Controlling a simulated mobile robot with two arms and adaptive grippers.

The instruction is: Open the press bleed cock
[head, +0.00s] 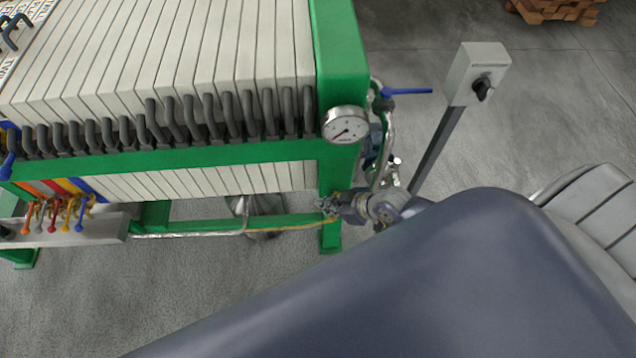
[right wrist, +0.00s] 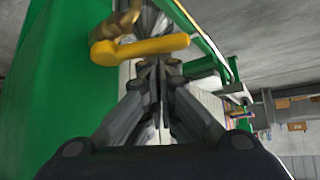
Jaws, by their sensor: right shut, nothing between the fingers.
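The bleed cock shows in the right wrist view as a brass body (right wrist: 120,22) with a yellow lever handle (right wrist: 145,48). The lever lies nearly crosswise in that picture, just beyond my fingertips. My right gripper (right wrist: 160,66) is shut with nothing between its fingers. Its tips point at the lever's underside; I cannot tell whether they touch it. In the head view my right gripper (head: 340,203) is small, beside the green end frame's lower part, and the cock is not clearly made out there. My left gripper is not in view.
The filter press's green frame (head: 343,65) carries white plates and a pressure gauge (head: 345,124). A blue lever (head: 405,91) tops a pipe behind it. A grey switch box (head: 475,72) stands on a post to the right. Coloured taps line a trough (head: 100,228) at left.

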